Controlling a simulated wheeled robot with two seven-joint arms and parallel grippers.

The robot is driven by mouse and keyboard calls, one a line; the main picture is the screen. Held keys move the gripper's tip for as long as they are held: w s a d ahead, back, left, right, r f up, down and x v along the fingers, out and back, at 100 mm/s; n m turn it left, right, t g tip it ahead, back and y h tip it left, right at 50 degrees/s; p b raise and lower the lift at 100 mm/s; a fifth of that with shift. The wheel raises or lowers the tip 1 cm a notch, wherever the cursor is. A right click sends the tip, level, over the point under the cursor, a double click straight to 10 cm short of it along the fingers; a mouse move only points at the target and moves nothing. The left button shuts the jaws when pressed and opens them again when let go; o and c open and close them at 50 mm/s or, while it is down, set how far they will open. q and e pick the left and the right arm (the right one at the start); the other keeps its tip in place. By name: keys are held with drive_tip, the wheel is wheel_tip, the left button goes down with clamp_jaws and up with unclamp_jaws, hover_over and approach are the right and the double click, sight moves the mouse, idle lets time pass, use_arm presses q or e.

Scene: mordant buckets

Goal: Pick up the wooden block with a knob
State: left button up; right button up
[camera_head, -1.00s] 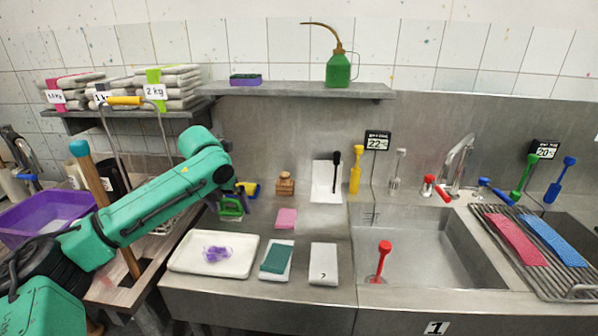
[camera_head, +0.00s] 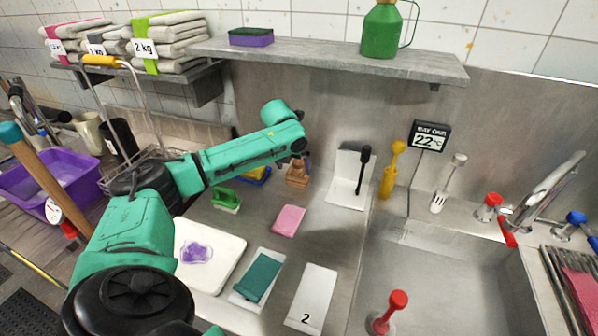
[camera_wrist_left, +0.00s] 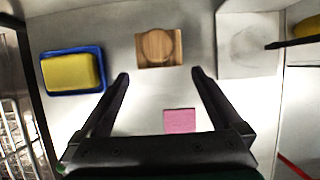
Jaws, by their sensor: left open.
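The wooden block with a knob (camera_head: 297,174) stands on the steel counter near the back wall, partly hidden by my left gripper in the head view. In the left wrist view the wooden block (camera_wrist_left: 158,46) lies just past the fingertips, its round knob facing the camera. My left gripper (camera_wrist_left: 160,73) is open and empty, with its fingers spread to either side of the block's line. In the head view my left gripper (camera_head: 301,154) is above and close to the block, its fingers small and dark. My right gripper is not in view.
A yellow sponge in a blue dish (camera_wrist_left: 72,71) lies left of the block. A white plate (camera_wrist_left: 248,45) lies right of it, a pink piece (camera_wrist_left: 180,121) in front. A green-handled brush (camera_head: 226,200) is nearby. The shelf (camera_head: 330,58) overhangs behind.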

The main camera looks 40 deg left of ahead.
sight(297, 173)
use_arm(q)
drive_tip(key=x, duration=0.3)
drive_tip(key=p+x, duration=0.1)
drive_tip(key=x, duration=0.2)
drive_tip(key=shift+w+a+r, duration=0.2)
drive_tip(key=shift+w, duration=0.2)
drive_tip(key=shift+w+a+f, duration=0.1)
drive_tip(key=shift+f, duration=0.35)
drive_tip(key=c, duration=1.2)
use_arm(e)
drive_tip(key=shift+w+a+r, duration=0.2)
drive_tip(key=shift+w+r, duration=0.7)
